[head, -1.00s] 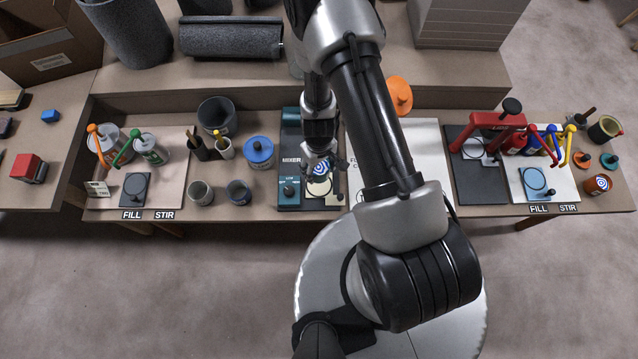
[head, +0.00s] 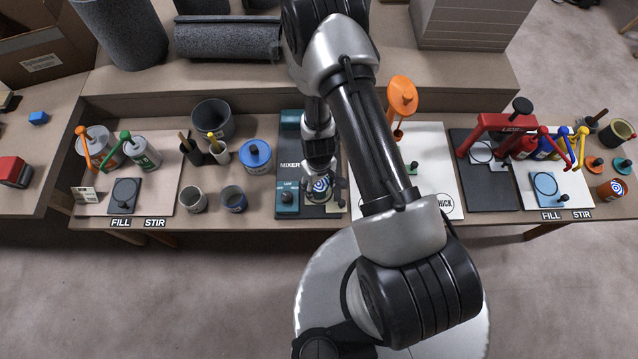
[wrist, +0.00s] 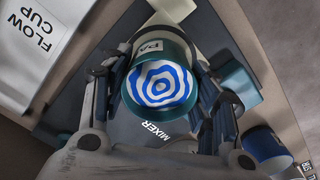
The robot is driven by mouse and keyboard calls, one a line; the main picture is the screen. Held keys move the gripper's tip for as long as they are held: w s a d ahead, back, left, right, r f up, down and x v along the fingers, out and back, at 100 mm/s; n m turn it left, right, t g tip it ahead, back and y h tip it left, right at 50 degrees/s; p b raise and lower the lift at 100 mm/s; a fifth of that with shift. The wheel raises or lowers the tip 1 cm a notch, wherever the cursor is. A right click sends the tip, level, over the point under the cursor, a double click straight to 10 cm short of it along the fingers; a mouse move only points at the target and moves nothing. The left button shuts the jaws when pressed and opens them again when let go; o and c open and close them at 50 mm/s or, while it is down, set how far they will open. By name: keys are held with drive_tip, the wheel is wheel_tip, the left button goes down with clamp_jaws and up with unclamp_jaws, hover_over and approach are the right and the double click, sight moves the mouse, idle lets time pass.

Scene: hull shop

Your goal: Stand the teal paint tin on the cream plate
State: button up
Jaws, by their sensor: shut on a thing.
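The teal paint tin (wrist: 129,92) has a blue and white ringed top and is between my gripper's fingers (wrist: 155,100) in the wrist view. The cream plate is mostly or fully hidden under the tin and fingers. A small cream patch shows just in front, but I cannot tell if it is the plate. I cannot tell whether the tin touches the plate or hangs just above it.
The white flow cup sheet (head: 430,160) lies to the right.

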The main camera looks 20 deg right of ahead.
drive_tip(key=shift+f, duration=0.15)
drive_tip(key=o, duration=1.2)
drive_tip(key=shift+o, duration=0.2)
wheel_tip(320, 180, up, 12)
drive_tip(key=p, duration=1)
wheel_tip(320, 180, up, 27)
drive_tip(key=m+t, duration=0.1)
drive_tip(key=t, duration=0.1)
hover_over(319, 190)
drive_tip(key=w+a, duration=0.2)
drive_tip(key=w, duration=0.1)
drive_tip(key=s+d+r+m+t, duration=0.2)
drive_tip(key=s+r, duration=1.6)
drive_tip(key=r, duration=0.1)
drive_tip(key=shift+t, duration=0.3)
